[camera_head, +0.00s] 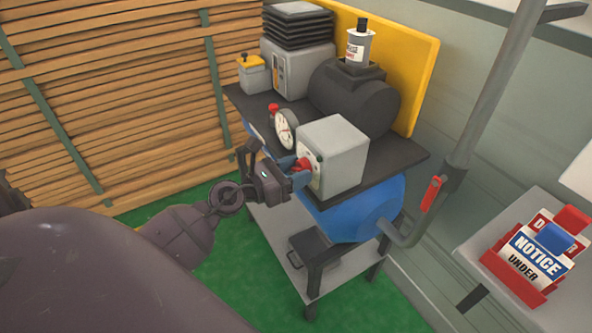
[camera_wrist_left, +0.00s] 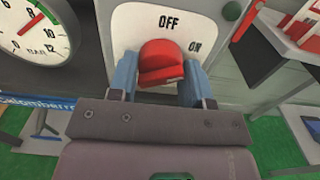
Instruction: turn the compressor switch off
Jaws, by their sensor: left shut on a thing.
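The red compressor switch (camera_head: 304,163) is on the front of a grey box (camera_head: 340,150) on the compressor. In the left wrist view, the red switch (camera_wrist_left: 162,60) sits below the word OFF on a white plate (camera_wrist_left: 180,22). The word ON is to its right. The knob looks roughly upright, towards OFF, but its exact pointing is hard to tell. My left gripper (camera_head: 298,176) comes in from the left. Its blue fingers (camera_wrist_left: 160,78) are on both sides of the knob and shut on it. My right gripper is in neither view.
A pressure gauge (camera_head: 286,129) is left of the box. The compressor has a blue tank (camera_head: 355,210) under a dark top. A grey pipe with a red lever valve (camera_head: 431,194) rises at right. A shelf with a NOTICE sign (camera_head: 537,258) is farther right. Green floor (camera_head: 240,285) lies below.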

